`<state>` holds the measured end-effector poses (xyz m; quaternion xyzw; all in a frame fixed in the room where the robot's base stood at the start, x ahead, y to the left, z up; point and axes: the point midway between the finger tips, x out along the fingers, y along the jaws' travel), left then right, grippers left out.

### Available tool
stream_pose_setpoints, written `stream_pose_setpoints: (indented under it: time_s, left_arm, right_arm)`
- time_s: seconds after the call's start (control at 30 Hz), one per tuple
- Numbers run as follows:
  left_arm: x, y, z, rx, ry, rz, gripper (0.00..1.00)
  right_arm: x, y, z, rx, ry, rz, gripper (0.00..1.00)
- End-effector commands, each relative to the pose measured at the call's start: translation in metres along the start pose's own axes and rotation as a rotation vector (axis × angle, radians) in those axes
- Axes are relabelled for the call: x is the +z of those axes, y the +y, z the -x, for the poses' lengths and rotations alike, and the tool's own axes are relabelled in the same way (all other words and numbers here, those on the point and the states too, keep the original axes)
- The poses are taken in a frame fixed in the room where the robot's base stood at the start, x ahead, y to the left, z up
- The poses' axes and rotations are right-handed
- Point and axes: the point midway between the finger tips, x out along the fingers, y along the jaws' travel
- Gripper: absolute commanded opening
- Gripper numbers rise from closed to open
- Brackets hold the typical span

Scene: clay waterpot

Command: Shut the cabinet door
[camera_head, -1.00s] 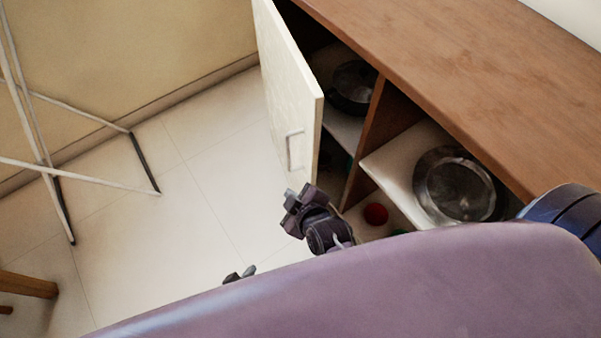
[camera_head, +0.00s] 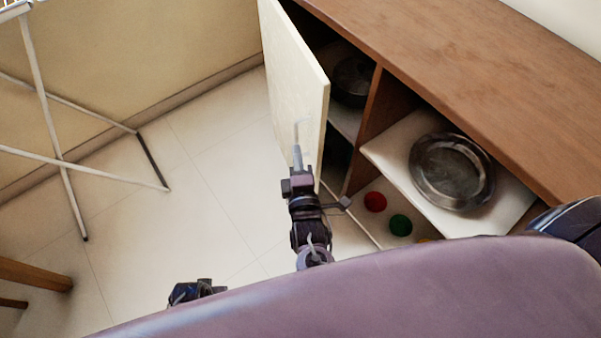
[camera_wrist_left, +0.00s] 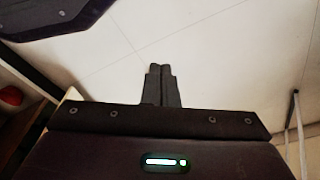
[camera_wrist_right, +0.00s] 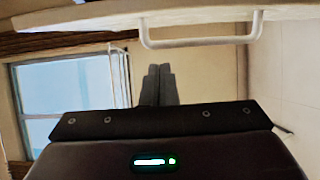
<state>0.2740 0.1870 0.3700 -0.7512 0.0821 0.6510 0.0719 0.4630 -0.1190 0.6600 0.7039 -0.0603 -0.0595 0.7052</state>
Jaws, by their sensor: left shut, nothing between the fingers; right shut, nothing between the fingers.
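The white cabinet door (camera_head: 292,75) stands wide open in the head view, its pale handle (camera_head: 302,131) on the face turned left. My right gripper (camera_head: 297,155) is shut and empty, its fingertips over the lower part of the handle in that view; contact cannot be told. In the right wrist view the door (camera_wrist_right: 75,22) runs across the top with its handle (camera_wrist_right: 200,43), and the shut fingers (camera_wrist_right: 158,85) show below the handle, on its side of the door. My left gripper (camera_wrist_left: 161,85) is shut and empty; in the head view it is low over the floor, partly hidden.
The open cabinet (camera_head: 378,120) holds a dark pot (camera_head: 353,82), a metal bowl (camera_head: 452,172), and red (camera_head: 375,202) and green (camera_head: 400,225) round things. A white rack (camera_head: 62,165) stands at left, a wooden piece (camera_head: 35,275) at lower left. The floor (camera_head: 190,215) between is clear.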

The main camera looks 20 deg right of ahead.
Motion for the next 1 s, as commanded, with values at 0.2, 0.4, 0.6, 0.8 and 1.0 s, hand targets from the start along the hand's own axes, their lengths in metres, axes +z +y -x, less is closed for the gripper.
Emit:
stream_pose_setpoints:
  time_s: [0.2,0.4,0.6,0.8,1.0]
  left_arm:
    - [-0.003,0.001,0.006,0.002,-0.003,-0.003,0.0]
    - [-0.003,0.001,0.005,0.002,-0.001,-0.002,0.0]
    - [-0.003,0.001,0.005,0.002,0.0,-0.002,0.0]
    - [-0.003,0.001,0.005,0.002,0.0,-0.002,0.0]
    - [0.007,-0.002,-0.008,-0.004,-0.001,0.006,0.0]
  right_arm:
    - [0.018,-0.001,-0.027,-0.002,-0.001,0.003,0.0]
    - [0.036,0.0,-0.032,-0.001,0.0,-0.001,0.0]
    - [0.039,0.0,-0.033,-0.002,0.001,-0.002,0.0]
    - [0.039,0.0,-0.032,-0.002,0.001,-0.002,0.0]
    - [0.054,0.001,-0.036,0.002,0.029,0.005,0.0]
